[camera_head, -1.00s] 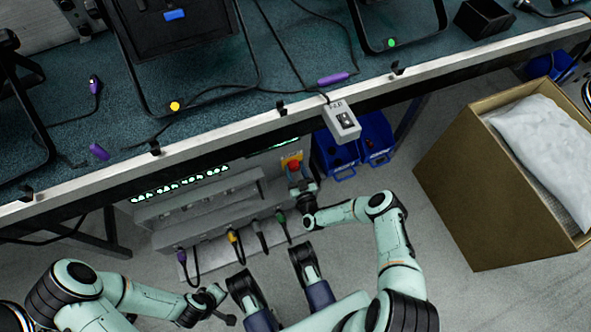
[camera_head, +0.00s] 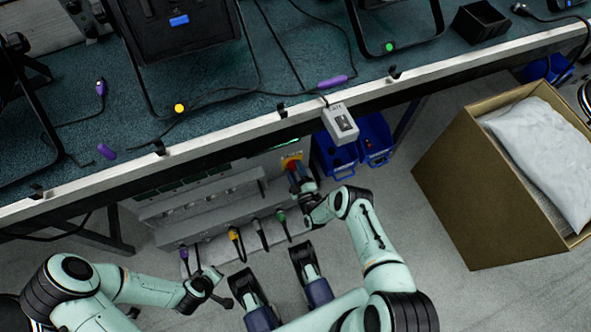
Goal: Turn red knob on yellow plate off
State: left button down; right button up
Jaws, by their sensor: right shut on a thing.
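The red knob (camera_head: 293,165) sits on a small yellow plate (camera_head: 287,158) at the right end of the grey power box (camera_head: 220,192) under the table. My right gripper (camera_head: 295,175) is at the knob and shut on it, and covers most of it. My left gripper (camera_head: 216,284) hangs low at the left, in front of the box and away from the knob. It is small and dark, and its finger opening is not clear.
The table edge (camera_head: 275,123) runs above the box, with a grey switch box (camera_head: 340,124) hanging on it. Blue bins (camera_head: 374,139) stand right of the knob. Plugged cables (camera_head: 236,238) stick out of the box front. A cardboard box (camera_head: 450,190) stands at the right.

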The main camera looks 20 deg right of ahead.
jog(key=n, duration=0.3)
pick_arm(q)
jog(key=shift+w+r, duration=0.35)
pick_arm(e)
jog(key=shift+w+n+y, duration=0.1)
jog(key=shift+n+y, duration=0.2)
jog(key=shift+n, duration=1)
jog(key=shift+d, duration=0.15)
jog(key=o, duration=1)
jog(key=shift+n, duration=0.3)
jog(key=shift+o, duration=0.2)
pick_arm(q)
jog(key=s+d+r+g+p, duration=0.1)
jog(key=s+d+r+p, duration=0.2)
jog(key=s, duration=0.2)
jog(key=shift+s+r+h+p, duration=0.15)
jog(key=shift+r+h+p, duration=0.15)
jog(key=shift+h+p, duration=0.1)
pick_arm(e)
jog(key=s, duration=1.3)
jog(key=shift+s+a+f, duration=0.25)
jog(key=shift+a+f, duration=0.15)
jog(key=shift+f, duration=0.05)
pick_arm(q)
jog(key=shift+a, duration=0.1)
